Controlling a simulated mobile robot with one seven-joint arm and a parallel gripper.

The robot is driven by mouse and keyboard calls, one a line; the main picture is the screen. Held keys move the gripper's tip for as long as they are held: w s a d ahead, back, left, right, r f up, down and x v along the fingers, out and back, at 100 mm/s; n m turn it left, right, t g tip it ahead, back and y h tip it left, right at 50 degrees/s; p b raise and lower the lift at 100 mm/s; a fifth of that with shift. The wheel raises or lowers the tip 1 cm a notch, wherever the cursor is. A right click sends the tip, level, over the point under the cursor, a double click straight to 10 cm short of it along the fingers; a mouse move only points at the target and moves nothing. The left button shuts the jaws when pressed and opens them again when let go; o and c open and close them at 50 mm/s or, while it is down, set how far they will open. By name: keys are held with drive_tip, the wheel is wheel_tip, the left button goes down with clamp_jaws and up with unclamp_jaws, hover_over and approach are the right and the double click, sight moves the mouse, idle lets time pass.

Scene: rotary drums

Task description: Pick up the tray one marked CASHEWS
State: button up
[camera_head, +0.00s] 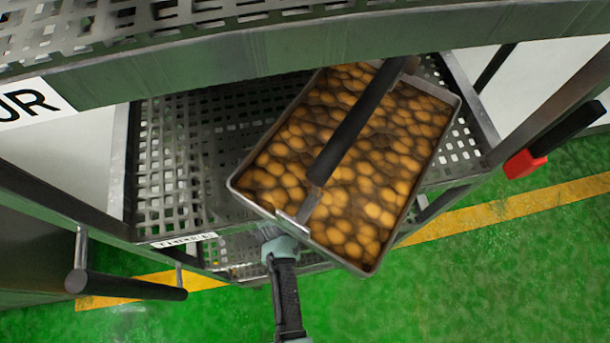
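A metal tray (236,177) full of brown and golden nut-like pieces sits at an angle over the perforated shelf, its near corner out past the shelf's front edge. A thick black bar handle (352,133) runs above its contents. A small white label (184,240) on the shelf's front edge is too small to read surely. My gripper (282,232) is at the tray's near left side, close below the handle's near bracket. Its fingertips are partly hidden there, and I cannot tell whether they hold the tray.
The perforated shelf (180,165) is bare left of the tray. Another perforated shelf (130,25) hangs above, with a sign (30,103) showing "UR". A black bar (135,286) sticks out at lower left. A red-ended black handle (525,163) is at right. Green floor with yellow lines lies in front.

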drive_tip(key=shift+c, duration=0.2)
clamp_jaws()
idle(1.1)
drive_tip(key=shift+w+r, duration=0.15)
drive_tip(key=shift+r, duration=0.05)
